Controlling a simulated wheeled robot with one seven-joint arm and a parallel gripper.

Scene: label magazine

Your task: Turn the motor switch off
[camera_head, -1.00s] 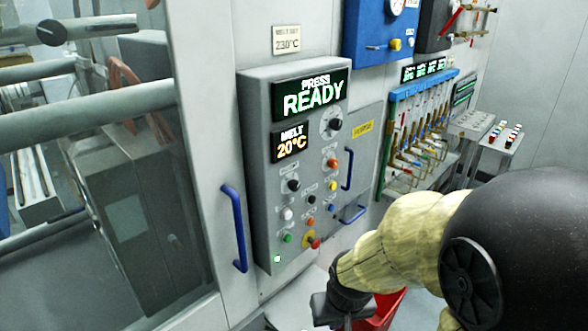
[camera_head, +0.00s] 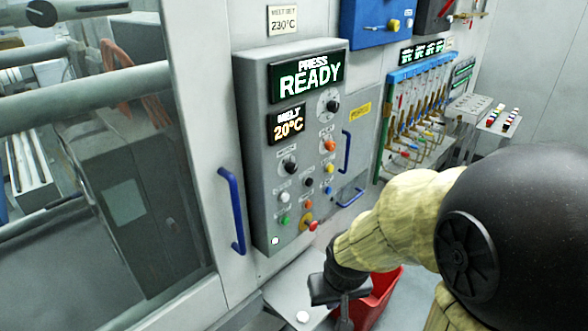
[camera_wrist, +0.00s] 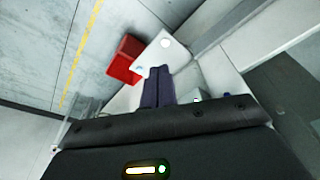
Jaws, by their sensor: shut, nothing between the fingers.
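The grey control panel (camera_head: 262,200) stands on the machine wall at centre in the head view, with "PRESS READY" and "MELT 20°C" displays. It carries a black rotary knob (camera_head: 289,167), a larger dial (camera_head: 331,106), and several coloured buttons. The small labels are too blurred to tell which control is the motor switch. My gripper (camera_head: 343,312) is below and to the right of the panel, pointing down and apart from it. In the wrist view my gripper's dark fingers (camera_wrist: 158,78) are together, with nothing between them. The panel's controls cannot be made out there.
A red bin (camera_head: 380,292) stands on the floor beside my gripper; it also shows in the wrist view (camera_wrist: 125,62). A pale flat surface (camera_head: 285,290) lies below the panel. Blue handles (camera_head: 232,210) stick out left and right of the controls. A hose rack (camera_head: 420,110) is further right.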

